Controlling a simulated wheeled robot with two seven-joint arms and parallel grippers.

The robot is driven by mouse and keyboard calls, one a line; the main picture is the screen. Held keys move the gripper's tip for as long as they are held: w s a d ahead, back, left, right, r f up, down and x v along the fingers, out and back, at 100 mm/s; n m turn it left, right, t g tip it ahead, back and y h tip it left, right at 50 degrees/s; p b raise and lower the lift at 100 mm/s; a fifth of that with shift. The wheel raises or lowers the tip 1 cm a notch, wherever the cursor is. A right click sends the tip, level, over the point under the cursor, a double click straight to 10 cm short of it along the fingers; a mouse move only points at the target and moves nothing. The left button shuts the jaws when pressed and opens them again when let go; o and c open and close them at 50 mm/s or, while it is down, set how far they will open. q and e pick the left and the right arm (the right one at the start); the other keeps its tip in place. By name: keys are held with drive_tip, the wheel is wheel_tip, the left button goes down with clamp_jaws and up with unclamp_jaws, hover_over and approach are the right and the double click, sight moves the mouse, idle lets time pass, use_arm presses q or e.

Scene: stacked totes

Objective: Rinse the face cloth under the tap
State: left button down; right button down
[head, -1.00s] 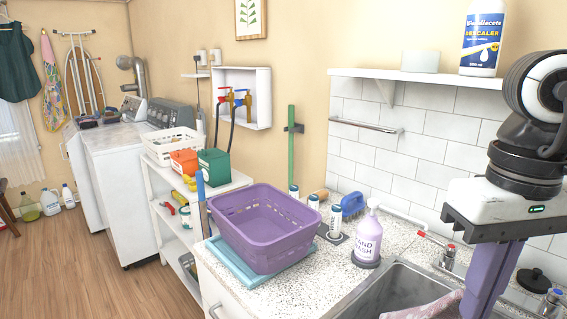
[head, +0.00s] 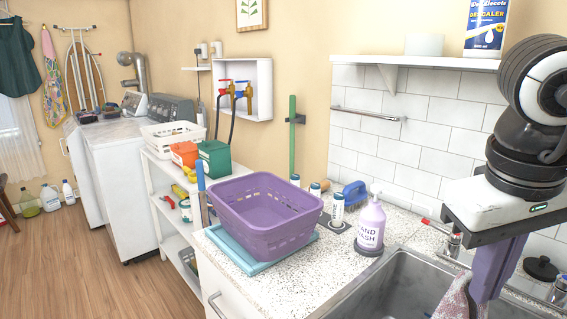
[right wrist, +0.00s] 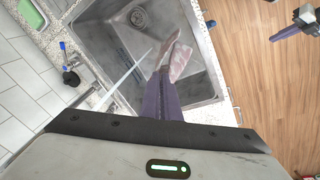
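The pinkish patterned face cloth (head: 453,302) hangs from my right gripper (head: 482,292) over the grey sink (head: 398,268). In the right wrist view the purple-grey fingers (right wrist: 161,78) are shut on the cloth (right wrist: 178,61), which hangs in the basin (right wrist: 101,33) near the drain. The red-marked tap (head: 454,244) stands behind the sink, left of the gripper. A thin pale streak crosses the basin beside the fingers in the wrist view; I cannot tell whether it is water or a spout. What seems to be my left gripper (right wrist: 288,31) shows in the wrist view's top right corner, its opening unclear.
A purple basket (head: 262,222) sits on a light-blue tray (head: 232,250) on the speckled counter. A hand wash bottle (head: 370,226), a blue brush (head: 354,194) and small containers stand behind the sink's left end. A black round item (head: 540,268) lies at the right.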

drive_tip(key=w+d+t+h, duration=0.4)
drive_tip(key=w+d+h, duration=0.1)
drive_tip(key=w+d, duration=0.1)
drive_tip(key=shift+d+f+p, duration=0.3)
drive_tip(key=shift+d+f, duration=0.05)
drive_tip(key=shift+d, duration=0.2)
drive_tip(key=shift+d, duration=0.1)
idle(0.9)
drive_tip(key=shift+w+d, duration=0.35)
drive_tip(key=shift+d, duration=0.2)
drive_tip(key=shift+s+d, duration=0.1)
drive_tip(key=shift+d, duration=0.05)
drive_tip(key=shift+s+d, duration=0.65)
drive_tip(key=shift+d, duration=0.2)
